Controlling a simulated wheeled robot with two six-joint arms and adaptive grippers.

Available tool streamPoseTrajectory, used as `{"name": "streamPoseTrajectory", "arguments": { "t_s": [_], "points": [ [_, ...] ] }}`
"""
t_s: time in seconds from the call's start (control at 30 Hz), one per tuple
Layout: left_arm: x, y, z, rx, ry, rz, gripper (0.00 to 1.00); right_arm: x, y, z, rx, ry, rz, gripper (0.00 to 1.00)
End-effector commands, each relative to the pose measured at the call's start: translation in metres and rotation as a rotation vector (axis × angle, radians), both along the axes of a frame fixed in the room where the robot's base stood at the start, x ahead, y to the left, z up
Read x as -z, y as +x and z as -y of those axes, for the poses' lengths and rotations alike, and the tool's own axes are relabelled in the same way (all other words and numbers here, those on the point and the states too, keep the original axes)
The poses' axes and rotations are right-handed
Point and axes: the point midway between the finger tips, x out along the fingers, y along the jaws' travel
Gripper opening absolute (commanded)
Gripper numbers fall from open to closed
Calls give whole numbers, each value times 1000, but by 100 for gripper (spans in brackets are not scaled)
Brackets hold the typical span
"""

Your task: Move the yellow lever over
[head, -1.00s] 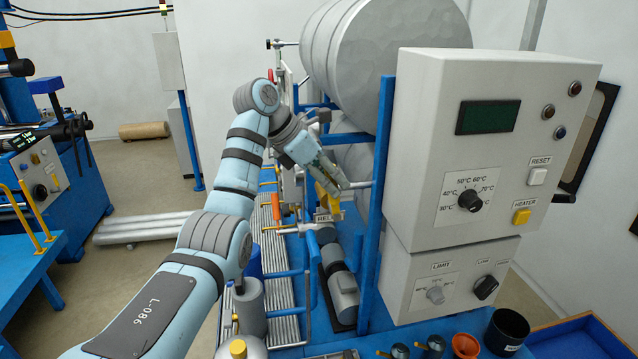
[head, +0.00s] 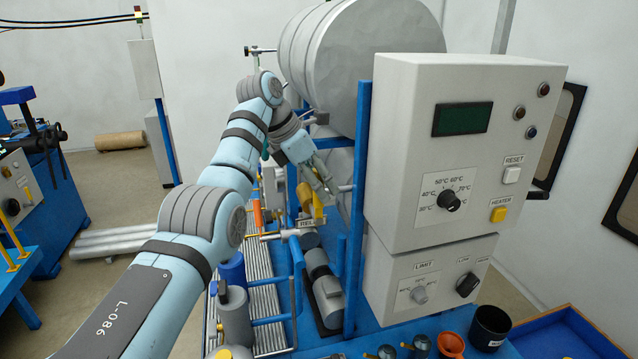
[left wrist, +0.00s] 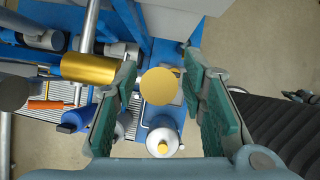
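My left gripper (head: 326,188) is in front of the large grey rolls, left of the blue post. In the left wrist view its two green-padded fingers (left wrist: 165,100) are wide apart. A round gold end face (left wrist: 160,86), which looks like the end of the yellow lever, shows between the fingers, with a gap on each side. I cannot tell how deep it sits between them. A gold cylinder (left wrist: 90,68) on a metal rod lies just left of the left finger. In the head view yellow parts (head: 304,196) show just below the gripper, partly hidden. My right gripper is not in view.
A grey motor (head: 328,295) and grey bottle (head: 234,318) are below. An orange handle (head: 258,215) stands left of the yellow parts. Cups line the front right.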

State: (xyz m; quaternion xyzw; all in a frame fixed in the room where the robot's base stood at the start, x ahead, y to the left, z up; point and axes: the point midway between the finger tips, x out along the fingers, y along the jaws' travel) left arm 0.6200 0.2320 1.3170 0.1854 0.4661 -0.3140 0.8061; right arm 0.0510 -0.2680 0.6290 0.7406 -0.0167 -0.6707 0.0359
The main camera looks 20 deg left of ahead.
Motion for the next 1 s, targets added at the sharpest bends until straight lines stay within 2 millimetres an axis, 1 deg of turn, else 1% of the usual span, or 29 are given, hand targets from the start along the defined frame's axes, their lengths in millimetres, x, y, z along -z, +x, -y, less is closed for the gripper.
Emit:
{"name": "streamPoseTrajectory", "arguments": {
  "t_s": [0.23, 0.33, 0.37, 0.47, 0.6, 0.7, 0.8, 0.9, 1.0],
  "points": [
    [1, -1, -1, -2, 0, -3, 40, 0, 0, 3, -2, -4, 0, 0],
    [-5, -3, -4, -3, 0, -2, 40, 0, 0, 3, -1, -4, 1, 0],
    [-9, -4, -5, -3, 0, 0, 40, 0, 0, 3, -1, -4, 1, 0],
    [-29, -12, -12, -3, 0, 1, 40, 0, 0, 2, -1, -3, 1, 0],
    [-65, -27, -26, -5, 0, 1, 40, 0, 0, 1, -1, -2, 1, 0],
    [-86, -36, -33, -3, -1, -1, 40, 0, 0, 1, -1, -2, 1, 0],
    [-99, -41, -38, -3, 0, -2, 40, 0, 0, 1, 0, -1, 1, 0],
    [-104, -44, -40, 0, 0, -2, 40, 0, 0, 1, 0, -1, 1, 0],
    [-104, -44, -40, 0, 0, -2, 40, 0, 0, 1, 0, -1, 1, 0]
  ]
}}
